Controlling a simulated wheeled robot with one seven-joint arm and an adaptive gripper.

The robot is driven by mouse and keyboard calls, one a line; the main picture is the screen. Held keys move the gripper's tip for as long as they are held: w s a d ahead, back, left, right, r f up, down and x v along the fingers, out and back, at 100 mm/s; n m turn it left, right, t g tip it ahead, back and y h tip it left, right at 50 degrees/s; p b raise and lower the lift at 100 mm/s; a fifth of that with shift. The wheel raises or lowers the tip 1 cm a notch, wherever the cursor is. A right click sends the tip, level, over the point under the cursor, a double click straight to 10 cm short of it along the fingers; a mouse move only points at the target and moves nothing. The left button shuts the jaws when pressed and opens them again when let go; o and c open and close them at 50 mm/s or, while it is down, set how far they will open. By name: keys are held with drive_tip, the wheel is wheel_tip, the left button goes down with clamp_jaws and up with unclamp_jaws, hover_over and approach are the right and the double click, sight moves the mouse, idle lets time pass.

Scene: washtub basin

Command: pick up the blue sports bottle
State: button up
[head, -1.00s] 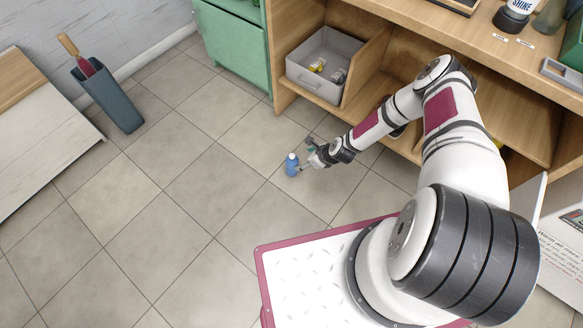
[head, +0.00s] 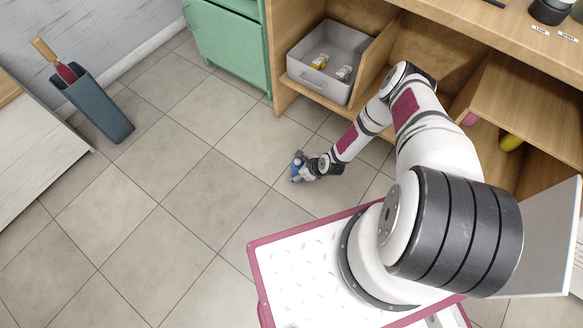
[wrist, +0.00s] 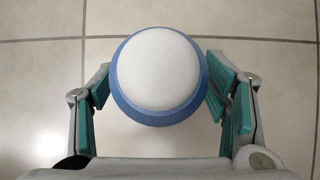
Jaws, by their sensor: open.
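The blue sports bottle (head: 296,172) stands on the tiled floor in front of the wooden shelf unit in the head view. In the wrist view the bottle (wrist: 158,70) is seen from its end, with a round white face ringed in blue. My gripper (head: 301,168) is down at the bottle in the head view and partly covers it. In the wrist view my gripper (wrist: 160,95) is open, with one green-padded finger on each side of the bottle. The right pad is close to the bottle's side; I cannot tell whether it touches.
A grey bin (head: 326,62) with small items sits in the wooden shelf unit (head: 284,45) behind. A green cabinet (head: 229,45) stands left of it. A dark blue holder (head: 100,105) with a wooden-handled item leans at the left. The floor (head: 190,190) left of the bottle is clear.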

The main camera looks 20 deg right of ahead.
drive_tip(key=shift+a+f, duration=0.1)
drive_tip(key=shift+f, duration=0.15)
drive_tip(key=shift+w, duration=0.1)
drive_tip(key=c, duration=1.6)
drive_tip(key=shift+c, duration=0.2)
drive_tip(key=shift+r, duration=0.2)
